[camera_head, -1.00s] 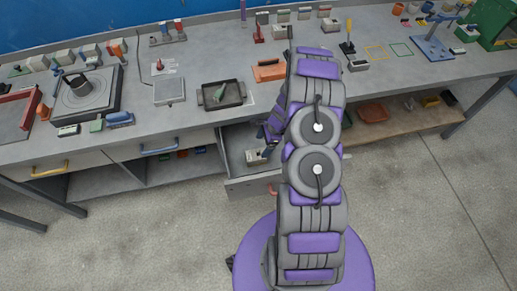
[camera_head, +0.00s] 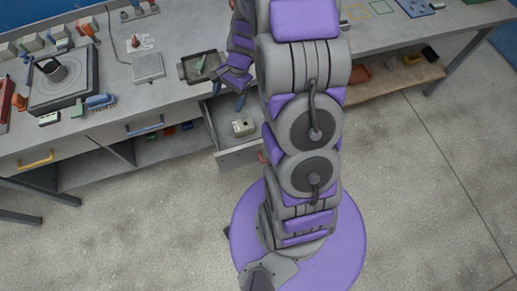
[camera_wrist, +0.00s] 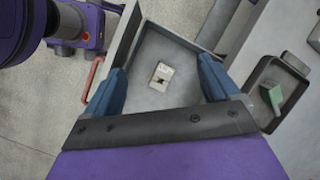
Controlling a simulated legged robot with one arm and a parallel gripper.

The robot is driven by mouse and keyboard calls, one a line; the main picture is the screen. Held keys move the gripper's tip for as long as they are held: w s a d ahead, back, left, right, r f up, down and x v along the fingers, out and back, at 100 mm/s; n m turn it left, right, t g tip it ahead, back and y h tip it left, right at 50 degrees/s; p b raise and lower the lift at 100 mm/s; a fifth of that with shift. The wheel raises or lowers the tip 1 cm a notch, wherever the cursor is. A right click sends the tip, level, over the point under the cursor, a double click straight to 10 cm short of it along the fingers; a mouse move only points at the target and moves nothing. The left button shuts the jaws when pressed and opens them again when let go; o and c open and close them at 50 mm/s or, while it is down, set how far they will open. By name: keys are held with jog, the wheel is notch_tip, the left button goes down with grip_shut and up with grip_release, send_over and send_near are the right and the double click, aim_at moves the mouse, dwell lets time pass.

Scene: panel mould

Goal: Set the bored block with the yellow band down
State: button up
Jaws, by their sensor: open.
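A pale block (camera_head: 243,127) with a dark hole lies in the open drawer (camera_head: 226,150) under the bench. In the wrist view the block (camera_wrist: 161,76) rests on the drawer floor, clear of the walls; a thin yellowish mark shows near its hole, too small to read surely as a band. My gripper (camera_head: 230,92) is above the drawer, near the bench front. In the wrist view its blue fingers (camera_wrist: 162,86) are spread wide with nothing between them, and the block shows beyond, apart from both.
A dark tray (camera_head: 201,67) with a green piece stands on the bench just behind the drawer. A red drawer handle (camera_wrist: 92,80) is at the drawer's front. A turntable-like plate (camera_head: 62,80) and small blocks crowd the bench's left.

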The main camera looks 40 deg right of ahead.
jog(key=s+a+r+n, duration=0.4)
jog(key=s+a+r, duration=0.1)
jog(key=r, duration=0.3)
jog(key=s+a+r+n+g+h, duration=0.1)
jog(key=s+r+n, duration=0.4)
jog(key=s, duration=0.6)
jog(key=s+a+r+n+h, duration=0.2)
jog(key=s+r, duration=0.4)
jog(key=s, duration=0.6)
jog(key=n+h, duration=0.1)
jog(key=n, duration=0.1)
jog(key=shift+s+n+g, duration=0.3)
jog(key=shift+n+g, duration=0.1)
